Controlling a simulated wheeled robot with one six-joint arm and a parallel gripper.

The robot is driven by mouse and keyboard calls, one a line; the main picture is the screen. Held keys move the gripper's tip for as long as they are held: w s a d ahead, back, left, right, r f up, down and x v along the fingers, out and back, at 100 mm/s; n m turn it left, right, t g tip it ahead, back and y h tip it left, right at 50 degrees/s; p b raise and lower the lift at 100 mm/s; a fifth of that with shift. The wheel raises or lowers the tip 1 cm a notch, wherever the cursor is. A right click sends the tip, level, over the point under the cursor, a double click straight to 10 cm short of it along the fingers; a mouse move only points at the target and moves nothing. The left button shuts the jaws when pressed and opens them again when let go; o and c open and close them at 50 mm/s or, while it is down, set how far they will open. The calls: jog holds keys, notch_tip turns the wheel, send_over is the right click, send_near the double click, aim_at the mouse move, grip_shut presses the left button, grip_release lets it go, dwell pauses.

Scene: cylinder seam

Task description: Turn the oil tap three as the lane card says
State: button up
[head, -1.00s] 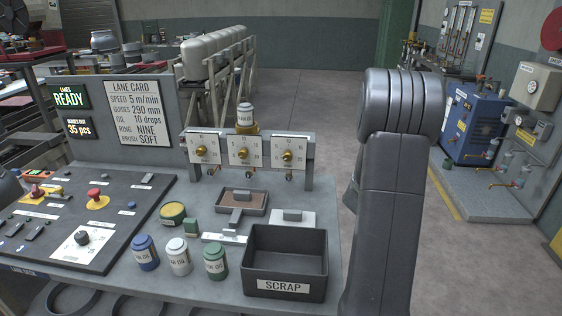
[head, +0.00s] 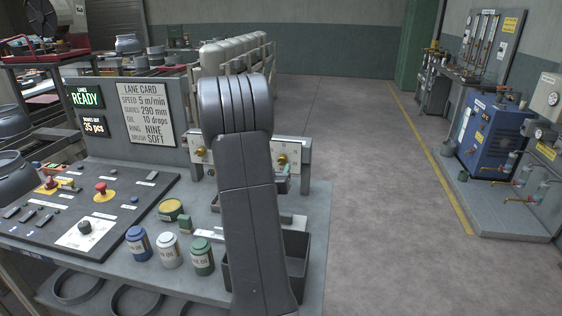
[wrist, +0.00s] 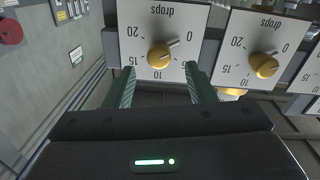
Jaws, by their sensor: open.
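The lane card (head: 145,115) on the upright panel reads "OIL 10 drops". Oil tap three is the rightmost dial plate (head: 293,149) in the head view, partly hidden by my arm. In the upside-down wrist view it is the leftmost full plate (wrist: 139,25). Its brass knob (wrist: 158,56) has a pale pointer towards the 0 mark. My gripper (wrist: 163,78) is open, its two green fingers on either side of the knob in the picture. I see no contact. In the head view my arm hides most of the gripper.
A second dial's brass knob (wrist: 263,66) is beside tap three, also pointing near 0. Below the dials stand blue, white and green oil cans (head: 202,256) and a dark scrap bin (head: 297,270), partly behind my arm. Open floor lies right of the bench.

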aim_at(282, 162)
jog(key=p+x, duration=0.1)
jog(key=x, duration=0.5)
jog(key=shift+p, duration=0.3)
jog(key=shift+c, duration=0.4)
jog(key=c, duration=0.9)
